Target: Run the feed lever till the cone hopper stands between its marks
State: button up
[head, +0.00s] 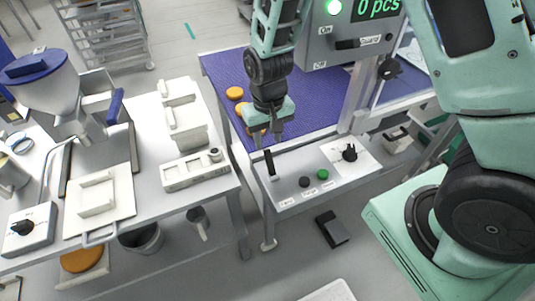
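The cone hopper (45,95) is a grey funnel at the left, with a dark blue lid or fill on top. I cannot make out its marks or the level against them. A black upright lever (270,165) stands at the left end of the grey control panel (292,190); its label is not readable, so I cannot tell if it is the feed lever. My gripper (267,137) points down just above and behind this lever, at the belt's front edge. Its two fingers look apart, with nothing visible between them.
Orange rounds (235,93) lie on the purple belt (222,68), partly hidden behind my gripper. A black button (304,182), a green button (323,174) and a black knob (349,152) sit right of the lever. A guard frame (357,100) stands to the right.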

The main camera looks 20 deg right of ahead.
aim_at(268, 151)
notch_tip(268, 151, down, 8)
jog(key=shift+r+p, duration=0.1)
jog(key=shift+p, duration=0.55)
jog(key=shift+c, duration=0.4)
grip_shut()
